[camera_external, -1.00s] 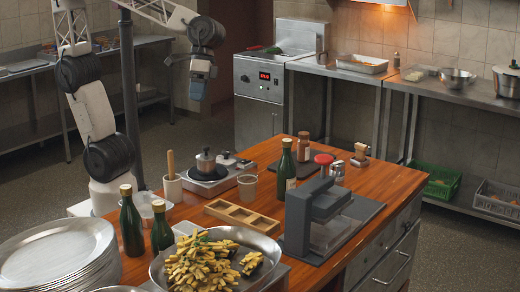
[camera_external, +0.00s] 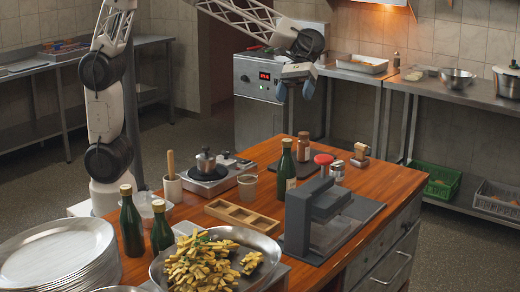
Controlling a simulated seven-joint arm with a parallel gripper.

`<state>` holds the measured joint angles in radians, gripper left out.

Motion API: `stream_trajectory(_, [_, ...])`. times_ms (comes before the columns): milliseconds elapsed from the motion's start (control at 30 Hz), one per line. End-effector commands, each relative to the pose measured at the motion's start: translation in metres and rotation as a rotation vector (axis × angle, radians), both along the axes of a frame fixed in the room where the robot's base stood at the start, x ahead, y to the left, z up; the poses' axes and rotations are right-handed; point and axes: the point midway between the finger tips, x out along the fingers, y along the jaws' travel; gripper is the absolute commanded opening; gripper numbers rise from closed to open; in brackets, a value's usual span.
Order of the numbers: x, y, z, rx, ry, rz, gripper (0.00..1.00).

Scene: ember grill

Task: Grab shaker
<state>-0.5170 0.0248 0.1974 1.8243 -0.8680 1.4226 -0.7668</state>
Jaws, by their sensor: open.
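Either could be the shaker; I cannot tell which at this size. My gripper (camera_external: 295,92) points down with its two blue-grey fingers apart and nothing between them. It hangs in the air, above the jar in the picture and clear of it.
A green bottle (camera_external: 287,165) stands just in front of the jar. The dark press (camera_external: 312,215) fills the table's right part. A wooden tray (camera_external: 242,216), burner (camera_external: 209,178) and food pan (camera_external: 160,268) take up the left and front.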

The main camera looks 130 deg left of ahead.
Motion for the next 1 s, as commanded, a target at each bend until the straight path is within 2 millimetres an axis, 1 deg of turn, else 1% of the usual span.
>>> stream_trajectory(33, [0.009,0.015,-0.004,-0.032,0.014,0.033,0.82])
stream_trajectory(200, [0.034,0.063,-0.014,-0.146,0.06,0.14,0.82])
stream_trajectory(300, [0.045,0.085,-0.018,-0.201,0.079,0.186,0.82])
stream_trajectory(400, [0.052,0.102,-0.022,-0.241,0.092,0.219,0.82])
stream_trajectory(600, [0.062,0.129,-0.028,-0.302,0.112,0.268,0.82])
stream_trajectory(900, [0.072,0.163,-0.037,-0.375,0.133,0.325,0.82])
stream_trajectory(1000, [0.072,0.161,-0.065,-0.378,0.138,0.325,0.82])
